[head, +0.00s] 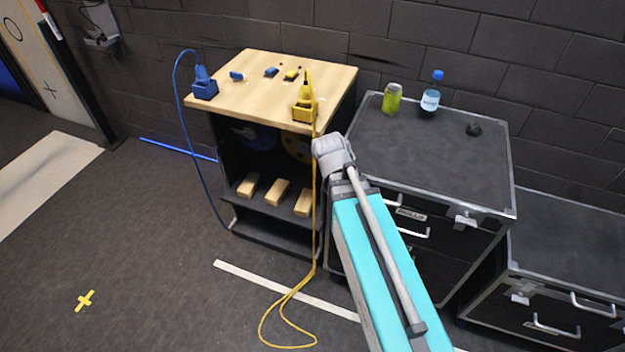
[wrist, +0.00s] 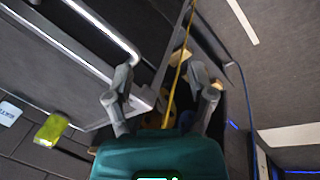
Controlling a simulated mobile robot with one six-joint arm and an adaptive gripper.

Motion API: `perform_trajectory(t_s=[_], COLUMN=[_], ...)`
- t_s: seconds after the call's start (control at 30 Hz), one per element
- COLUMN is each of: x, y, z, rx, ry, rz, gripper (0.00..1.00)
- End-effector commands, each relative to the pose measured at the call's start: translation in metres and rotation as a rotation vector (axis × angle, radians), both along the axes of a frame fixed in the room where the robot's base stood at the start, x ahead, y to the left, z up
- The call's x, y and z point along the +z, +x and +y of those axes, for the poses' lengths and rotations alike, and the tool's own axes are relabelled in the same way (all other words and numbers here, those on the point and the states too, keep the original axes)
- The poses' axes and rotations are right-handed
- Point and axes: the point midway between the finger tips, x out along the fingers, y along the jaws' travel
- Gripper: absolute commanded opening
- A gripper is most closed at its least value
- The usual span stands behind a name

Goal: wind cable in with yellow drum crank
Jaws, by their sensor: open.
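The yellow drum (head: 296,146) sits in the dark upper bay of the wooden-topped cart, partly hidden by the yellow cable and shadow. Its crank cannot be made out. The yellow cable (head: 314,210) hangs from the yellow connector (head: 303,108) at the top's right edge and lies in a loose loop on the floor. My gripper (wrist: 163,92) is open and empty in the wrist view, with yellow drum parts (wrist: 154,121) and the cable (wrist: 180,62) showing between and beyond its fingers. Whether anything touches the fingers cannot be told.
A blue drum (head: 255,136) is left of the yellow one, with a blue connector (head: 204,84) and blue cable. Wooden blocks (head: 277,192) lie on the lower shelf. A black case (head: 440,150) with a can and bottle stands close on the right.

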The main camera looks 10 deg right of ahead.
Motion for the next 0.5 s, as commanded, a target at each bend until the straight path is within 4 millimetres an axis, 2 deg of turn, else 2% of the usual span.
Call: perform_trajectory(t_s=[0.03,0.5], x=[-0.018,-0.076], y=[0.008,0.065], z=[0.002,0.022], rx=[0.037,0.393], ry=[-0.033,-0.357], rz=[-0.011,-0.094], gripper=[0.71,0.71])
